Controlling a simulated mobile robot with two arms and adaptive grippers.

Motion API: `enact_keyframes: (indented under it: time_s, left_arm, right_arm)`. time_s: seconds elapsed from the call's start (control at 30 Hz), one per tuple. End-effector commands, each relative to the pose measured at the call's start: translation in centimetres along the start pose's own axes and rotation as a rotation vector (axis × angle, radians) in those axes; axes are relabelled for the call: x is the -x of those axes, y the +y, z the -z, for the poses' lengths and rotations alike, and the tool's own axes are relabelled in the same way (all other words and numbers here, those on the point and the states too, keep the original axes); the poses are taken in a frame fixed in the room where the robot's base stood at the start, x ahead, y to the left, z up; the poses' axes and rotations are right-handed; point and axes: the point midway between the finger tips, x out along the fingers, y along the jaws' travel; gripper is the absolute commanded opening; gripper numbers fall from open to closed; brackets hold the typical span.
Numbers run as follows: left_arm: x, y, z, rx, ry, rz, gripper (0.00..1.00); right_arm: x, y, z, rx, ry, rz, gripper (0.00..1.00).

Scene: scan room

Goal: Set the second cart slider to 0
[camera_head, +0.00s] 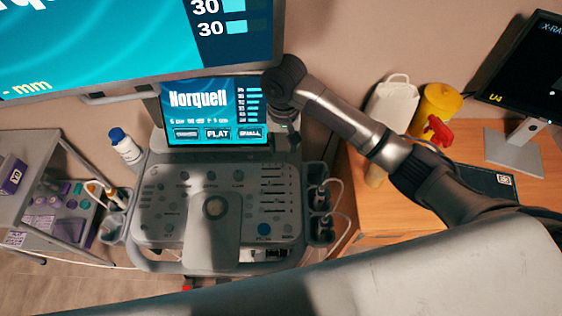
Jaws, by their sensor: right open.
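The cart (150,257) stands at the middle left, with a grey control panel (155,228) that carries knobs and buttons. A group of sliders (273,183) with dark tracks sits at the panel's upper right; their exact settings are too small to read. The cart screen (212,112) above the panel shows "Norquell" and several blue level bars at its right side. My right gripper (290,136) hangs above and behind the sliders, by the screen's lower right edge. It is open and holds nothing, apart from the sliders. My left gripper is out of view.
A large monitor (130,50) hangs over the cart. Probes sit in holders (320,215) at the cart's right. A wooden desk (365,215) holds a white jug (390,105), a yellow container (437,103) and a red nozzle (438,129). A blue-capped bottle (124,145) stands left of the panel.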

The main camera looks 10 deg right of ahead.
Motion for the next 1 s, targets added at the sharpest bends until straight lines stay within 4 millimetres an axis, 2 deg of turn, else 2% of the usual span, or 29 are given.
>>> enact_keyframes:
  time_s: [0.1, 0.2, 0.27, 0.37, 0.53, 0.63, 0.8, 1.0]
  left_arm:
    - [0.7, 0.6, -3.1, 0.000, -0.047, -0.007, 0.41]
    - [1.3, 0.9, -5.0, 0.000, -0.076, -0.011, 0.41]
    - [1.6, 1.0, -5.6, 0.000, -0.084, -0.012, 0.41]
    - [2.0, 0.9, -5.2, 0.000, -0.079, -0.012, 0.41]
    - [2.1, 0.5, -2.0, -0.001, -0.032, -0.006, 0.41]
    - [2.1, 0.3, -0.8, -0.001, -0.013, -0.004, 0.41]
    - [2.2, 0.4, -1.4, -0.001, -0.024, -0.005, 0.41]
    - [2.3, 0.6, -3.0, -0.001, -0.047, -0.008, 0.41]
  right_arm:
    - [-1.6, 0.1, -0.1, 0.000, -0.004, -0.003, 0.41]
    - [-3.7, 0.1, -0.1, 0.001, -0.004, -0.004, 0.41]
    - [-5.0, 0.1, -0.1, 0.000, -0.003, -0.003, 0.41]
    - [-7.2, 0.1, -0.1, 0.001, -0.004, -0.003, 0.41]
    - [-10.4, 0.0, -0.1, 0.001, -0.001, -0.002, 0.41]
    - [-11.8, 0.0, -0.1, 0.002, -0.001, 0.000, 0.41]
    - [-12.9, 0.0, -0.1, 0.003, 0.001, 0.000, 0.41]
    - [-13.2, 0.0, -0.1, 0.003, 0.002, 0.001, 0.41]
